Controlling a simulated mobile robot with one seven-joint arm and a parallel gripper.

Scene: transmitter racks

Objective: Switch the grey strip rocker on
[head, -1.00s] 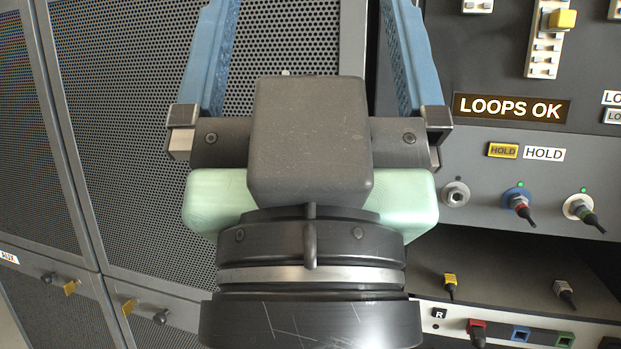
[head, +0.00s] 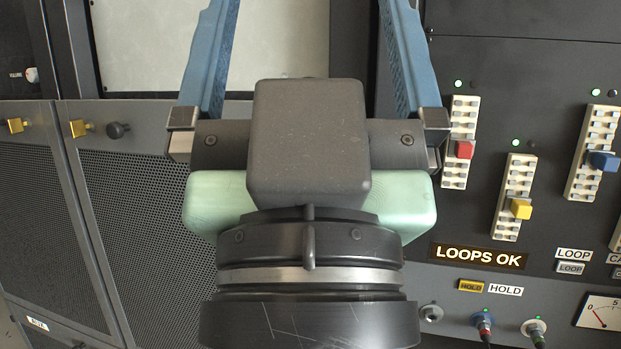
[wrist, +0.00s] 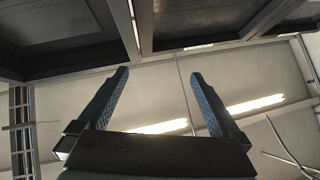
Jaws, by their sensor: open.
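My gripper (head: 308,20) fills the middle of the head view, its two blue fingers spread wide with nothing between them. It also shows in the wrist view (wrist: 160,90), open and empty. It stands in front of the rack fronts, left of the dark panel with the slide switches, and touches nothing that I can see. I cannot make out a grey strip rocker in either view.
The dark panel holds sliders with red (head: 464,150), yellow (head: 521,209) and blue (head: 603,161) knobs. Below are a "LOOPS OK" sign (head: 478,256), a HOLD button (head: 471,286) and plugged connectors (head: 483,321). Perforated doors (head: 150,220) with yellow latches (head: 78,128) stand left.

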